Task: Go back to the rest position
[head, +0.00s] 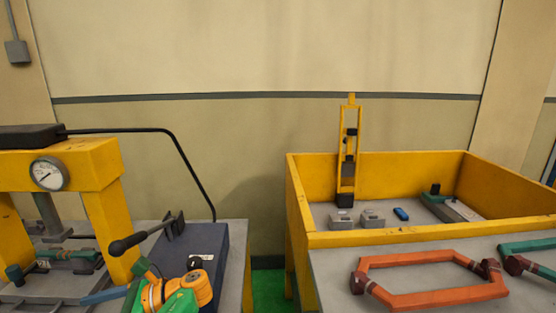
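Neither of my grippers can be made out in the head view. An orange and green jointed part (186,290) shows at the bottom edge, left of the middle, in front of a dark blue box. It looks like a piece of an arm, but no fingertips can be seen on it, and its lower end is cut off by the frame. No arm shows on the right side.
A yellow press (105,165) with a gauge (49,174) stands at left beside the dark blue box (212,243).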

